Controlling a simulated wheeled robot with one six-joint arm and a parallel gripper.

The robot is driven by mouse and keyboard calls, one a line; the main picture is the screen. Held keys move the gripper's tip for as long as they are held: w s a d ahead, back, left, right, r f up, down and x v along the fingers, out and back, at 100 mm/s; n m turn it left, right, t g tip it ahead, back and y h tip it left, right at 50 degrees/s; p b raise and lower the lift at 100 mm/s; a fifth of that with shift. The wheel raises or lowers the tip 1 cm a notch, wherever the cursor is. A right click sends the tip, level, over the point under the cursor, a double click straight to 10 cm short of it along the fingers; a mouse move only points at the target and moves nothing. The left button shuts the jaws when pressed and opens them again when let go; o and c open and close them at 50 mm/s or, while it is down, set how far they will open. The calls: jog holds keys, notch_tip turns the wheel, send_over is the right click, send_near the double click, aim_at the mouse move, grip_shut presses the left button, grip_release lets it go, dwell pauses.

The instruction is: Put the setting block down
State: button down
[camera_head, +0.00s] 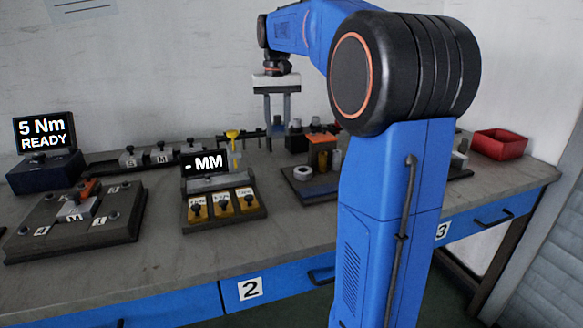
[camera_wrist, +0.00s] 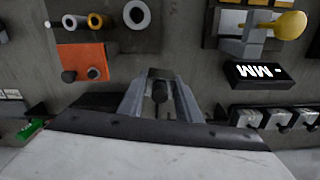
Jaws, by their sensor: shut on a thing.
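My gripper (camera_head: 278,122) hangs above the back of the bench, fingers pointing down. In the wrist view my gripper (camera_wrist: 160,98) is shut on the setting block (camera_wrist: 160,75), a dark piece with a black knob between the fingers. Its underside is hidden, so I cannot tell whether it touches anything below. A dark rack (camera_head: 100,168) along the back wall holds similar grey blocks with black knobs, two marked S (camera_head: 129,159) and M (camera_head: 160,157). In the wrist view several such blocks (camera_wrist: 246,117) sit right of my gripper.
A display reading "- MM" (camera_head: 205,163) with a yellow-knobbed gauge (camera_head: 233,135) stands left of my gripper. A tray (camera_head: 303,189) with rings, cylinders and an orange block (camera_head: 321,139) lies to the right. A mould plate (camera_head: 40,240) and torque unit (camera_head: 45,172) stand far left.

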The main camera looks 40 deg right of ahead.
jog(key=shift+s+d+n, duration=0.2)
jog(key=shift+d+n, duration=0.15)
jog(key=shift+n, duration=0.35)
jog(key=shift+f, duration=0.25)
jog(key=shift+d+f, duration=0.1)
jog(key=shift+f, duration=4.6)
jog(key=shift+f, duration=0.1)
jog(key=c, duration=1.3)
grip_release()
